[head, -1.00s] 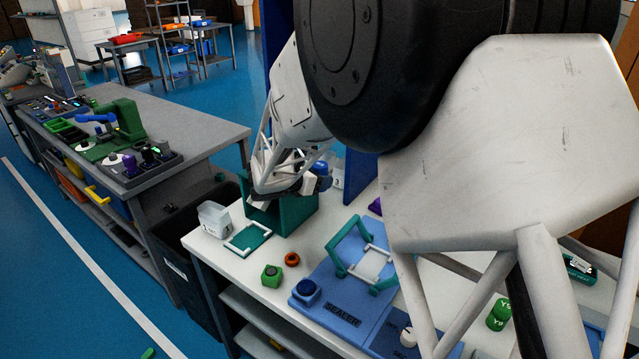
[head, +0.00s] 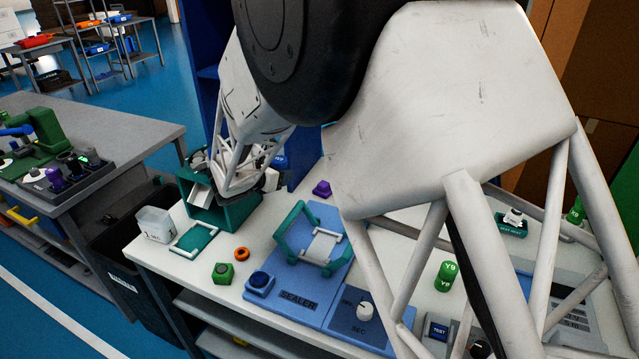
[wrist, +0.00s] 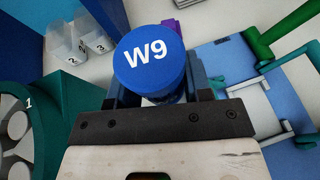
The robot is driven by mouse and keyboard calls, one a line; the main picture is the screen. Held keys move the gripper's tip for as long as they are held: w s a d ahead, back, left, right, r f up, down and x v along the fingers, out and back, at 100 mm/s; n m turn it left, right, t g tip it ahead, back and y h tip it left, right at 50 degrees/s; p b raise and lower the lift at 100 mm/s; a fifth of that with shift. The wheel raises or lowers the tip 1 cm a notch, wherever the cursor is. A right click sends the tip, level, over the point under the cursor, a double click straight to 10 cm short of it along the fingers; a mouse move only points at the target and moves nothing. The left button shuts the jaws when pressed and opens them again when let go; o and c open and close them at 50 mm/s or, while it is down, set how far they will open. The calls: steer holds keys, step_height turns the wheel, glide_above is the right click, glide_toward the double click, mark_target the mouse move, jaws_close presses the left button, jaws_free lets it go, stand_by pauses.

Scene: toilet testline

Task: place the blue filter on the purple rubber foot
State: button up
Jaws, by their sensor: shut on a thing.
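A blue filter (wrist: 150,55) marked W9 is held between the two dark fingers of my gripper (wrist: 158,88) in the wrist view. In the head view a bit of blue (head: 280,161) shows beside my gripper's end, mostly hidden by my arm. The purple rubber foot (head: 321,188) stands on the white table behind the sealer, to the right of my gripper. In the wrist view a purple piece (wrist: 172,26) shows just beyond the filter, partly covered by it. The filter and the purple foot look apart.
The green box (head: 232,213) stands under my gripper, with round white things inside. The blue sealer (head: 300,270) with its raised green frame stands nearby. Numbered clear bins (wrist: 70,45) are at upper left in the wrist view. Green cylinders (head: 445,275) stand at right.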

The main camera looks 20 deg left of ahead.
steer(key=w+d+f, duration=0.2)
steer(key=d+f, duration=0.1)
steer(key=d, duration=0.4)
steer(key=w+d+f, duration=0.3)
steer(key=d, duration=0.4)
steer(key=shift+w+f+n+y, duration=0.3)
glide_above(323, 184)
steer(key=shift+s+d+f, duration=0.3)
steer(key=shift+f, duration=0.35)
steer(key=shift+w, duration=0.1)
steer(key=shift+w+a+f, duration=0.1)
steer(key=shift+w+a, duration=0.1)
steer(key=shift+f, duration=1.7)
steer(key=shift+f, duration=0.2)
steer(key=o, duration=0.9)
steer(key=shift+o, duration=0.2)
steer(key=shift+r, duration=0.15)
